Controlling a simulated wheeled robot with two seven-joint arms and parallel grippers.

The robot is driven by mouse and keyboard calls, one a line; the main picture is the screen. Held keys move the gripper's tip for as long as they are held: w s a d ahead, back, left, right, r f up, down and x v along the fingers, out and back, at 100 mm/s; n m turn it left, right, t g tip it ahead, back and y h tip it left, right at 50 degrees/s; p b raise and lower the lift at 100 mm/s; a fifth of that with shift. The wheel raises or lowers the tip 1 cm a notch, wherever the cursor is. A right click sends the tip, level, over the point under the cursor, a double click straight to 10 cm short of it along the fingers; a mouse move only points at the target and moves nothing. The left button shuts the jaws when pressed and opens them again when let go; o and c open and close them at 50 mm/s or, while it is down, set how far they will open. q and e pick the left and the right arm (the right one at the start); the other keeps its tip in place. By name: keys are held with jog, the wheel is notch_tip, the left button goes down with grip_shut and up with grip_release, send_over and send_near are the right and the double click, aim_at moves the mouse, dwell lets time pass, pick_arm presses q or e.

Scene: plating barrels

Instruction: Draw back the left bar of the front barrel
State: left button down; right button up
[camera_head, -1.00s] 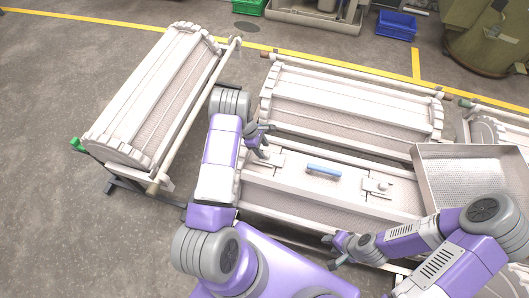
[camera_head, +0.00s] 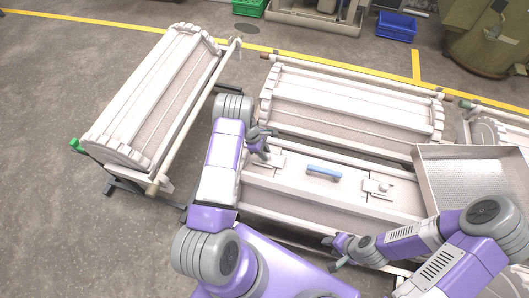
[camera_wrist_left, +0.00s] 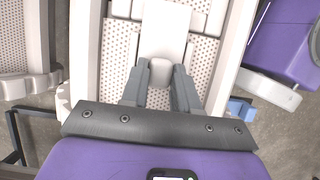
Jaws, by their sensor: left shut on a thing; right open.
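The front barrel (camera_head: 300,207) is off-white and lies below the rear one, with a blue handle (camera_head: 324,172) on its lid. My left gripper (camera_head: 262,153) is over the barrel's left end, at the left bar (camera_head: 273,165). In the left wrist view, its fingers (camera_wrist_left: 160,84) are shut on the pale knob (camera_wrist_left: 160,66) of that bar. The bar's flat plate runs away beyond the knob. The right bar (camera_head: 378,188), with its own knob, shows at the lid's right end. My right gripper (camera_head: 334,254) is open and empty near the barrel's front edge.
A second barrel (camera_head: 350,105) lies behind the front one, and another (camera_head: 150,95) stands at the left. A perforated metal tray (camera_head: 470,180) stands close at the right. Green and blue crates (camera_head: 397,25) are at the back. Grey floor is clear at the left.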

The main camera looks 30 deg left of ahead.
pick_arm(q)
jog(key=a+b, duration=0.1)
jog(key=a, duration=0.1)
jog(key=s+a, duration=0.1)
jog(key=a, duration=0.2)
jog(key=shift+f+b, duration=0.1)
jog(key=shift+b, duration=0.3)
jog(key=c, duration=0.8)
grip_release()
jog(key=shift+s, duration=0.1)
jog(key=shift+c, duration=0.2)
jog(key=shift+p+v, duration=1.05)
jog(key=shift+v, duration=2.8)
jog(key=shift+d, duration=0.1)
